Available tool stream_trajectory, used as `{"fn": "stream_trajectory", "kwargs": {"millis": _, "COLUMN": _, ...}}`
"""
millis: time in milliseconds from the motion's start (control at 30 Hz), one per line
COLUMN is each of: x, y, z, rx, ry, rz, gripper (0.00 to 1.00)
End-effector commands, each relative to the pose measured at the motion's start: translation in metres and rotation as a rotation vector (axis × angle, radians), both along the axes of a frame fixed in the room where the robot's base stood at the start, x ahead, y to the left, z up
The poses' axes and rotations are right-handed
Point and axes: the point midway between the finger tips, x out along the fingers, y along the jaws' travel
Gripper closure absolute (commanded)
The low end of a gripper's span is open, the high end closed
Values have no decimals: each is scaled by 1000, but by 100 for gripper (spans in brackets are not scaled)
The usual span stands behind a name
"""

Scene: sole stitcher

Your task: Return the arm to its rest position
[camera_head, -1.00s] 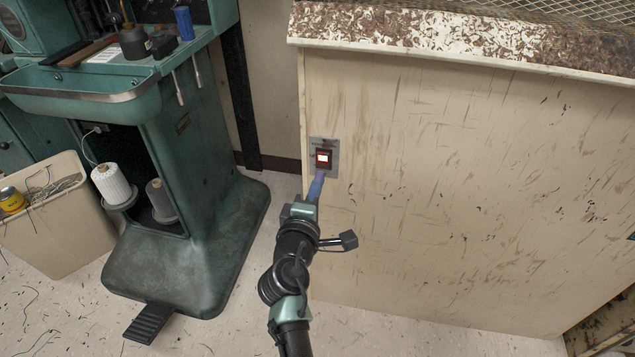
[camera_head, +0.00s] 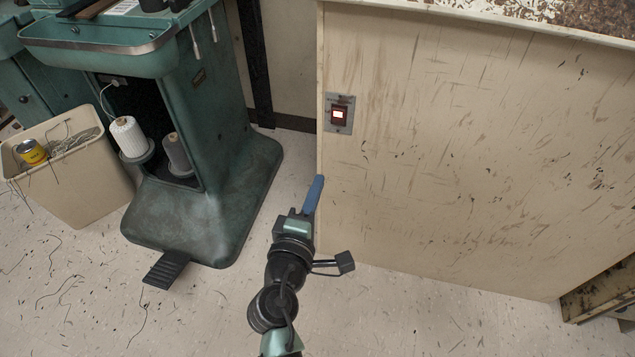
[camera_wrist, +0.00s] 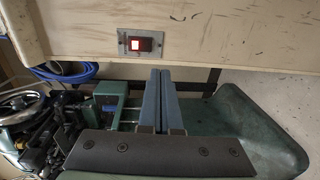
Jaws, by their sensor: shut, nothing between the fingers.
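My gripper (camera_head: 313,194) is in the head view, its blue fingers pointing up and standing clear of the switch. In the wrist view its two blue fingers (camera_wrist: 159,100) lie side by side, shut with nothing between them. A switch (camera_head: 339,115) with a lit white and red rocker on a metal plate is set in the scratched beige panel (camera_head: 460,170). The switch also shows in the wrist view (camera_wrist: 140,44), beyond the fingertips. My arm reaches up from the bottom of the head view, over the floor.
The green stitcher machine (camera_head: 215,190) with a pedal (camera_head: 166,268) and thread cones stands to the left. A beige bin (camera_head: 75,175) holding a yellow tin is farther left. A worn wooden piece (camera_head: 600,290) is at lower right. Speckled floor lies open at lower left.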

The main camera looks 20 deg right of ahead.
Motion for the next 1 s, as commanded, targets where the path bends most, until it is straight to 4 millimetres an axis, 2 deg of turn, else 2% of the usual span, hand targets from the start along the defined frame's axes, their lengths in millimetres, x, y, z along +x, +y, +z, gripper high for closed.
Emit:
{"fn": "stream_trajectory", "kwargs": {"millis": 333, "x": 1, "y": 0, "z": 2, "rx": 4, "ry": -5, "rz": 0, "gripper": 100}}
{"fn": "stream_trajectory", "kwargs": {"millis": 400, "x": 5, "y": 0, "z": 13, "rx": 29, "ry": -35, "rz": 3, "gripper": 100}}
{"fn": "stream_trajectory", "kwargs": {"millis": 467, "x": 10, "y": 2, "z": 33, "rx": 76, "ry": -92, "rz": 9, "gripper": 100}}
{"fn": "stream_trajectory", "kwargs": {"millis": 567, "x": 24, "y": 8, "z": 88, "rx": 211, "ry": -246, "rz": 39, "gripper": 100}}
{"fn": "stream_trajectory", "kwargs": {"millis": 667, "x": 32, "y": 21, "z": 163, "rx": 396, "ry": -443, "rz": 108, "gripper": 100}}
{"fn": "stream_trajectory", "kwargs": {"millis": 700, "x": 32, "y": 27, "z": 194, "rx": 473, "ry": -521, "rz": 145, "gripper": 100}}
{"fn": "stream_trajectory", "kwargs": {"millis": 767, "x": 29, "y": 37, "z": 238, "rx": 584, "ry": -631, "rz": 209, "gripper": 100}}
{"fn": "stream_trajectory", "kwargs": {"millis": 800, "x": 24, "y": 45, "z": 268, "rx": 657, "ry": -700, "rz": 258, "gripper": 100}}
{"fn": "stream_trajectory", "kwargs": {"millis": 867, "x": 14, "y": 57, "z": 312, "rx": 764, "ry": -798, "rz": 342, "gripper": 100}}
{"fn": "stream_trajectory", "kwargs": {"millis": 900, "x": 4, "y": 65, "z": 340, "rx": 831, "ry": -859, "rz": 403, "gripper": 100}}
{"fn": "stream_trajectory", "kwargs": {"millis": 1000, "x": -27, "y": 86, "z": 407, "rx": 994, "ry": -992, "rz": 574, "gripper": 100}}
